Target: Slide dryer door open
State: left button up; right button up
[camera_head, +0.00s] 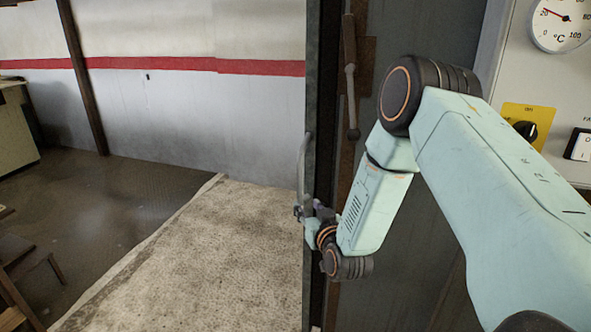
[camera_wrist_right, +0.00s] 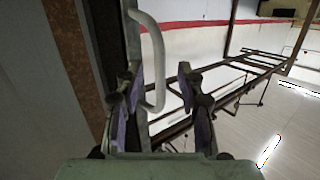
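The dryer door (camera_head: 312,80) shows as a narrow dark grey-green upright panel, seen almost edge-on in the head view. A pale curved bar handle (camera_head: 301,175) stands on its left side; it also shows in the right wrist view (camera_wrist_right: 154,50). My right gripper (camera_head: 303,210) is at the handle's lower end. In the right wrist view its two fingers with purple pads (camera_wrist_right: 160,90) are spread apart, and the lower part of the handle lies between them. I see gaps beside the handle, and no firm grip on it. My left gripper is not in view.
A dark grey panel (camera_head: 395,240) with a rusty latch bar (camera_head: 350,75) is behind my right arm. A control panel (camera_head: 520,75) with a temperature dial (camera_head: 561,22) stands at the right. Left of the door are open floor (camera_head: 215,260) and a white wall (camera_head: 180,120).

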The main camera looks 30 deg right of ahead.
aim_at(301, 183)
jog(key=shift+t+h, duration=0.4)
jog(key=shift+t, duration=0.4)
jog(key=w+r, duration=0.1)
jog(key=w, duration=0.1)
jog(key=w+d+r, duration=0.1)
jog(key=w, duration=0.1)
jog(key=w+d+r, duration=0.1)
jog(key=w, duration=0.2)
jog(key=shift+w+r, duration=0.2)
jog(key=shift+r, duration=0.1)
jog(key=shift+w+d+f, duration=0.2)
jog(key=shift+w+f, duration=0.05)
jog(key=shift+w, duration=0.1)
jog(key=shift+s+a+r, duration=0.1)
jog(key=shift+s+r, duration=0.1)
jog(key=shift+s, duration=0.05)
jog(key=c, duration=0.6)
jog(key=shift+w, duration=0.1)
grip_shut()
jog(key=shift+f, duration=0.15)
